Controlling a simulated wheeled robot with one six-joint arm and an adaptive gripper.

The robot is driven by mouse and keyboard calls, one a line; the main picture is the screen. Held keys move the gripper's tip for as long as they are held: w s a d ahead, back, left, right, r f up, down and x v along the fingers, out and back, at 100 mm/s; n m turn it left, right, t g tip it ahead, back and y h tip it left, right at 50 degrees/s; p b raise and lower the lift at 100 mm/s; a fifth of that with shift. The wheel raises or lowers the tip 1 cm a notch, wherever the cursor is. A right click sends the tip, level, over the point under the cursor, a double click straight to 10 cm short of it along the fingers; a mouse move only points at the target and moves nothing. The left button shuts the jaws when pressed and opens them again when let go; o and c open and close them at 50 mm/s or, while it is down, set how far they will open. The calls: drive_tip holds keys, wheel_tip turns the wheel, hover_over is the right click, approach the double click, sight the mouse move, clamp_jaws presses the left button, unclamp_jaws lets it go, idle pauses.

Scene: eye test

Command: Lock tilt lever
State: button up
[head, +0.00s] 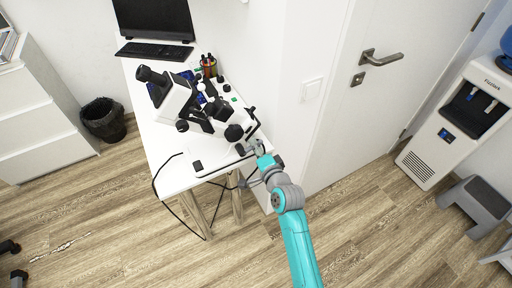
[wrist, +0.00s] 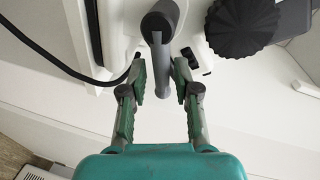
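The tilt lever, most likely the grey lever (wrist: 162,75) in the wrist view, hangs from a dark round pivot (wrist: 160,20) on the white body of the device. My gripper (wrist: 159,80) is open, with one green-padded finger on each side of the lever. Gaps show between the lever and both fingers. In the head view my gripper (head: 254,149) is at the near right edge of the white table, by the black-and-white microscope (head: 178,98). The lever is too small to make out there.
A large black ribbed knob (wrist: 241,27) is close to the right of the lever. A black cable (wrist: 60,62) runs at the left. The white table (head: 160,150) also bears a keyboard (head: 154,50) and a monitor (head: 153,18). A wall stands right of the table.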

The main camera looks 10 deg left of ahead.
idle(0.3)
drive_tip(key=v, duration=1.2)
idle(0.3)
drive_tip(key=s+d+f+n+h, duration=0.2)
drive_tip(key=s+d+f+h, duration=0.1)
drive_tip(key=s+d, duration=0.55)
drive_tip(key=s+d+f+n+h, duration=0.1)
drive_tip(key=s+d+f+h, duration=0.3)
drive_tip(key=s, duration=0.8)
drive_tip(key=s+d+r+n, duration=0.3)
drive_tip(key=s+r, duration=0.2)
drive_tip(key=s, duration=0.5)
drive_tip(key=s+d+r+n, duration=0.3)
drive_tip(key=s+r, duration=0.1)
drive_tip(key=s, duration=0.6)
drive_tip(key=shift+r+t+h, duration=0.3)
drive_tip(key=shift+r, duration=0.1)
